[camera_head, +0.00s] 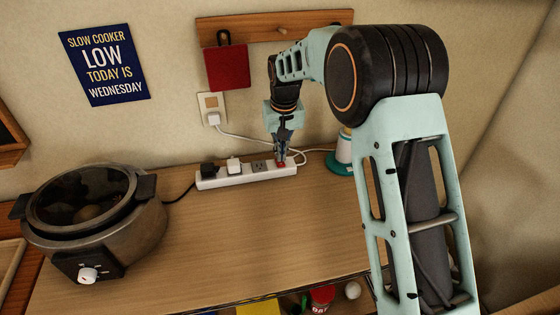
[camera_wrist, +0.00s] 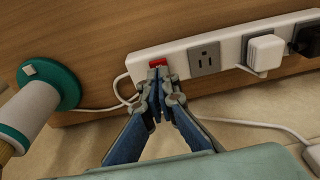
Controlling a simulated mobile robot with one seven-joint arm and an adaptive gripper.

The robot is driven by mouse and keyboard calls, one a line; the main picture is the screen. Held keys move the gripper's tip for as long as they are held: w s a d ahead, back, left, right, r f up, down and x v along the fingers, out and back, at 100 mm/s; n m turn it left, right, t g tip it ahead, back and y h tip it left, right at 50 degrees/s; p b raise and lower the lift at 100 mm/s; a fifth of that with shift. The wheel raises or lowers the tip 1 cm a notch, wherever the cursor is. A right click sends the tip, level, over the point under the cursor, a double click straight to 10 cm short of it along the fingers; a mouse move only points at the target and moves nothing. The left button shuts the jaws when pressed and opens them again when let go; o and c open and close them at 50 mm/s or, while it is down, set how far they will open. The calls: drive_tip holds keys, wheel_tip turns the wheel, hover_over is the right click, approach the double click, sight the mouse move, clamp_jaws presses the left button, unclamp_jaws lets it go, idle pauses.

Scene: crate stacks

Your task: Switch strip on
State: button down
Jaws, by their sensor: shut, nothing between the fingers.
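A white power strip (camera_head: 232,178) lies on the wooden counter near the wall; it also shows in the wrist view (camera_wrist: 226,52). Its red switch (camera_wrist: 157,62) is at one end, the right end in the head view. My gripper (camera_wrist: 164,100) is shut and empty, with its fingertips right at the switch and partly covering that end of the strip. I cannot tell whether the tips touch the switch or which way it is set. A black plug and a white plug (camera_wrist: 263,52) sit in the strip, and one outlet (camera_wrist: 205,56) beside the switch is empty.
A slow cooker (camera_head: 92,216) stands at the left. A teal-and-white object (camera_head: 343,152) stands right of the strip. A white plug is in the wall outlet (camera_head: 212,107). The counter's front middle is clear.

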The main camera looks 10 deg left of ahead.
sight(281, 164)
drive_tip(key=shift+f+b, duration=0.65)
drive_tip(key=shift+f, duration=0.35)
idle(0.7)
drive_tip(key=shift+r+p, duration=2.4)
drive_tip(key=shift+r, duration=1.2)
drive_tip(key=shift+f, duration=0.1)
